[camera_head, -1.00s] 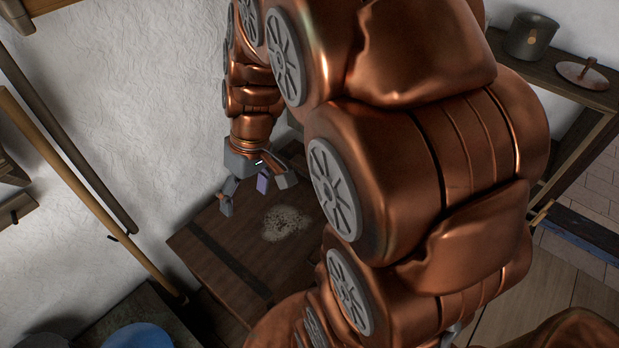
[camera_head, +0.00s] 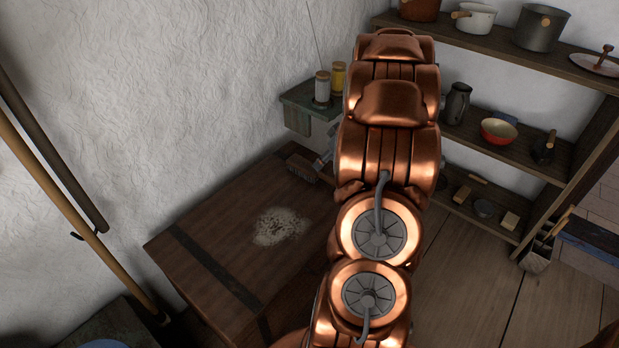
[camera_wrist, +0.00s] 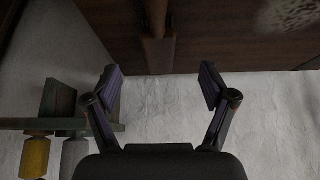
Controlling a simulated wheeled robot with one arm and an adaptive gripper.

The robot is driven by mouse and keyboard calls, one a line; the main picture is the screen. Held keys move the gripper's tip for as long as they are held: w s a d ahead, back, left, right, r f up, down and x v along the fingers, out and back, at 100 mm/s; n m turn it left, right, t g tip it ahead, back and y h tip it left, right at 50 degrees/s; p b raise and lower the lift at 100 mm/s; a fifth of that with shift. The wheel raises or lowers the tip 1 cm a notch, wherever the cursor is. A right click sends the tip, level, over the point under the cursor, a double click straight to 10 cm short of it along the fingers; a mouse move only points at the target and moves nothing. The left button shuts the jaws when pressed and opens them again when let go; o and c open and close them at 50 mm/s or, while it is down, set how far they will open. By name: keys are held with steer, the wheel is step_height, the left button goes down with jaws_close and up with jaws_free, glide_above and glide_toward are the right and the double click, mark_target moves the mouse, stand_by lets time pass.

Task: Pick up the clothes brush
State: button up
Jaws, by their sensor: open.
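The clothes brush (camera_head: 302,169) lies on top of the dark wooden chest (camera_head: 215,205), at its back edge by the wall. In the wrist view its brown wooden body (camera_wrist: 157,55) points toward me, with its near end about at the chest's edge. My gripper (camera_wrist: 160,82) is open and empty, with one finger on each side of the brush's line. The fingertips appear short of the brush and apart from it. In the head view my arm hides most of my gripper; a small grey part of it shows just right of the brush.
A pale powdery patch (camera_head: 280,226) marks the chest top. A small wall shelf (camera_head: 298,97) behind it holds a white jar (camera_head: 322,87) and a yellow jar (camera_head: 338,76), close to my gripper's left in the wrist view. Shelving with pots (camera_head: 542,27) stands at the right.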

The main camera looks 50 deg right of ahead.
mark_target(319, 172)
steer(key=shift+s+d+f, duration=0.1)
steer(key=shift+d+f, duration=0.35)
steer(key=shift+d, duration=0.05)
steer(key=shift+f, duration=0.3)
steer(key=x, duration=0.6)
steer(key=shift+a+f+b, duration=0.2)
steer(key=shift+a+b, duration=0.1)
steer(key=shift+a, duration=0.1)
steer(key=shift+w+f, duration=0.25)
steer(key=shift+f, duration=0.05)
steer(key=shift+c, duration=0.3)
steer(key=c, duration=1.3)
steer(key=shift+r, duration=0.1)
